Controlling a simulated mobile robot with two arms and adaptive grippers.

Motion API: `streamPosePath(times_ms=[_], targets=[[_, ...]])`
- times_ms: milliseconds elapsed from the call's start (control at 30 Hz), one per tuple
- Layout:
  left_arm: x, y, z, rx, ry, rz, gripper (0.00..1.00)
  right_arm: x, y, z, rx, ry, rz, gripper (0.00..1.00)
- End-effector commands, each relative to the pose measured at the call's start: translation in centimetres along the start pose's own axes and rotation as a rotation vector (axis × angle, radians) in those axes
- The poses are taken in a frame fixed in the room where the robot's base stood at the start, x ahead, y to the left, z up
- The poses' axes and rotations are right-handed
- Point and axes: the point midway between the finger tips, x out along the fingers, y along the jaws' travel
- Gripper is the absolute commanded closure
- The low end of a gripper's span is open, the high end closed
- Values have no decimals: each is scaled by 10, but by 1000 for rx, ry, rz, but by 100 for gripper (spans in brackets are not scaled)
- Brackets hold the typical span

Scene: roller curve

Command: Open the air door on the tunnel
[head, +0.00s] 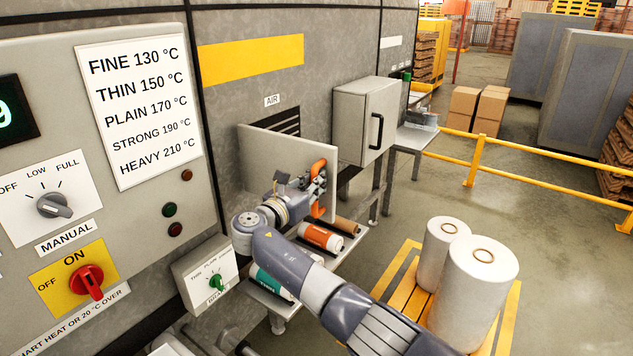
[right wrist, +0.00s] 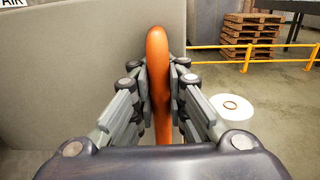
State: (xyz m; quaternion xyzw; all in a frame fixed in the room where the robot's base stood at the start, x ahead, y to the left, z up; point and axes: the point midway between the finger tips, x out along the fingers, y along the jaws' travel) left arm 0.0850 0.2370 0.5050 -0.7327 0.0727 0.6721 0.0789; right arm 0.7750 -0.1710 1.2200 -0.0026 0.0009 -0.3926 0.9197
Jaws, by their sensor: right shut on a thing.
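The air door (head: 285,155) is a grey panel on the tunnel wall, under a small AIR label (head: 272,100). It stands swung out from the wall, and dark vent slats (head: 285,122) show behind it. My right gripper (head: 319,178) is shut on the door's orange handle (head: 320,168). In the right wrist view the orange handle (right wrist: 158,75) stands upright between the two fingers, with the grey door panel (right wrist: 75,85) to its left. My left gripper is not in view.
A grey cabinet (head: 362,118) with a black handle is right of the door. A shelf below holds several rolls, one orange (head: 321,238). White rolls (head: 480,278) stand on a pallet at right. A control panel (head: 135,215) is at left. A yellow rail (head: 540,172) crosses behind.

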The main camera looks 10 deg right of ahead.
Motion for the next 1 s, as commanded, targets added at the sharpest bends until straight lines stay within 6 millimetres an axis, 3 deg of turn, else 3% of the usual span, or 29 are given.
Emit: streamPosePath(times_ms=[133, 200, 233, 633, 767, 1000], targets=[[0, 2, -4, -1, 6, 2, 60, 1, -1, 0, -1, 0, -3, 100], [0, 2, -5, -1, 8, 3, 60, 1, -1, 0, -2, 0, -3, 79], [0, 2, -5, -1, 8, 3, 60, 1, -1, 0, -1, 0, -3, 77], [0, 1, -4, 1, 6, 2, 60, -5, 0, -1, 0, 1, 0, 77], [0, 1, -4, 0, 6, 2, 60, -23, 0, -1, 2, 1, 2, 77], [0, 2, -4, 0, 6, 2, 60, -75, 0, -1, 1, 2, 1, 77]])
